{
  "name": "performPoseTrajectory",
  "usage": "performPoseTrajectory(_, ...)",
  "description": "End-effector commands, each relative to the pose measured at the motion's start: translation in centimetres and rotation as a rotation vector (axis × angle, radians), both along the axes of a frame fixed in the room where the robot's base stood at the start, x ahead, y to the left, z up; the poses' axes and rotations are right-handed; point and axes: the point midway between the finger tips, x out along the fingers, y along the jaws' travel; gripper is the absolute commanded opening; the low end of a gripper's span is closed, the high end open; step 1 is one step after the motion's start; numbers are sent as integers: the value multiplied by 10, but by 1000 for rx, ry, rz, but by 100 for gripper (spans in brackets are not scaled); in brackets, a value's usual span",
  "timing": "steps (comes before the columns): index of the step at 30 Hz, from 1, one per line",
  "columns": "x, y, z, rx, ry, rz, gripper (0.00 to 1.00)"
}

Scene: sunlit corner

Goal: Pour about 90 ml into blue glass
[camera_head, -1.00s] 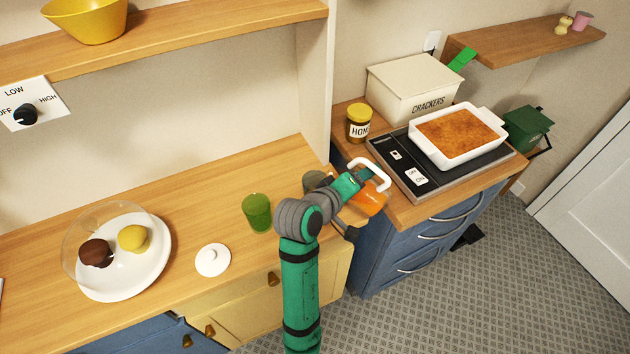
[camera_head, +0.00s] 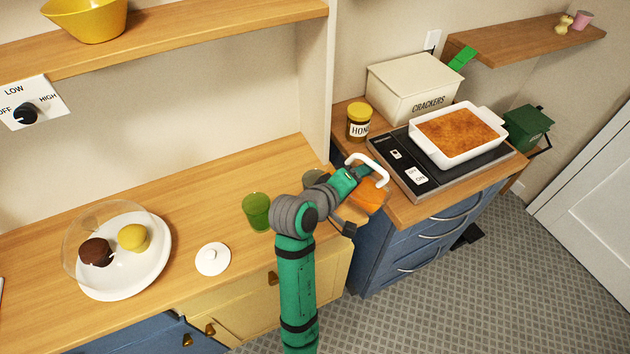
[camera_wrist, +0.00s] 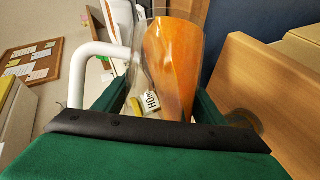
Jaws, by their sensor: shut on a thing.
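My gripper (camera_head: 360,184) is shut on a clear jug with a white handle (camera_head: 374,162) and orange liquid (camera_head: 370,197) inside. It is held near the gap between the wooden counter and the blue cabinet. In the wrist view the jug (camera_wrist: 172,62) fills the middle, with its handle (camera_wrist: 80,72) at left; the liquid's edge runs steeply across this view. A green glass (camera_head: 257,212) stands upright on the counter, left of my arm. A greyish glass-like thing (camera_head: 315,178) is mostly hidden behind my arm; I cannot tell whether it is blue.
A white lid (camera_head: 212,259) and a plate (camera_head: 110,285) with two round cakes under a clear dome are on the counter at left. A honey jar (camera_head: 359,122), crackers box (camera_head: 415,88) and baking dish (camera_head: 494,142) on a hotplate are at right. A partition rises behind my arm.

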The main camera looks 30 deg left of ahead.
Motion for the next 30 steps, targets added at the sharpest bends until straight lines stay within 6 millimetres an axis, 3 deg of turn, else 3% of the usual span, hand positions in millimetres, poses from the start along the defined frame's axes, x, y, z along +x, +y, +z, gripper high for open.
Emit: performPoseTrajectory(30,0,1,7,-68,-1,1,23)
